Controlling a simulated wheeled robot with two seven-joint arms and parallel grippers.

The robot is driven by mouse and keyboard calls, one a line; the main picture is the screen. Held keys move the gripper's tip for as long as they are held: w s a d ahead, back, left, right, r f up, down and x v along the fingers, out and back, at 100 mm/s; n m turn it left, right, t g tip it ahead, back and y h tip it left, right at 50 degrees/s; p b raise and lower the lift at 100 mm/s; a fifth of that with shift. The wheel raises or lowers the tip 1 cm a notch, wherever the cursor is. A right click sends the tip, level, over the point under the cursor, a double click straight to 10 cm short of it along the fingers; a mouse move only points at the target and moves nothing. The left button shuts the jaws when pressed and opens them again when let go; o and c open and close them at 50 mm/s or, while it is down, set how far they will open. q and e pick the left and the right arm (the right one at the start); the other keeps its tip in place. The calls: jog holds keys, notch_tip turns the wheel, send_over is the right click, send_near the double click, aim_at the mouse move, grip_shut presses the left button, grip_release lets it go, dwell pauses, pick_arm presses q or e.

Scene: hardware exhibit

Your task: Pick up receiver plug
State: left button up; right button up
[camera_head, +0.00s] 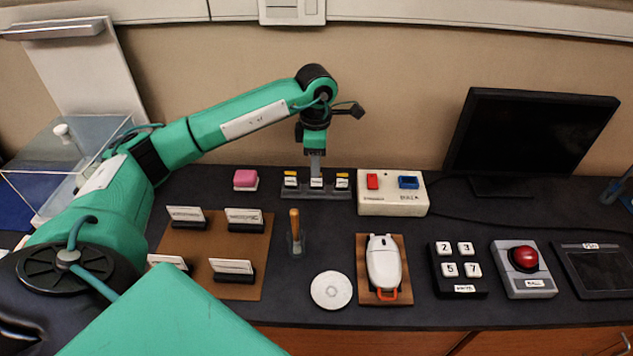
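A dark rack (332,194) at the back of the counter holds a row of three small plugs with white labels. The labels are too small to read, so I cannot tell which is the receiver plug. My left gripper (316,172) points straight down over the middle plug. Its fingers overlap in this view, and their gap cannot be seen. A dark piece at the right edge (614,190) looks like my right gripper.
A white box (393,202) with red and blue parts stands right of the rack. A pink block (245,178) is to its left. A wooden-handled tool (295,232), a white disc (331,290) and a white device (384,262) are in front. A monitor (530,130) stands back right.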

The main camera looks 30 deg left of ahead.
aim_at(316, 183)
pick_arm(q)
jog(key=f, duration=0.2)
jog(key=f+p, duration=0.1)
jog(key=f, duration=0.2)
jog(key=shift+w+a+f, duration=0.1)
jog(key=shift+w, duration=0.1)
pick_arm(e)
jog(key=shift+s+d+f, duration=0.2)
jog(key=shift+s+f, duration=0.3)
jog(key=shift+s, duration=0.05)
jog(key=shift+s+d+f, duration=0.2)
jog(key=shift+s+f, duration=0.3)
pick_arm(q)
jog(key=shift+c, duration=0.2)
grip_shut()
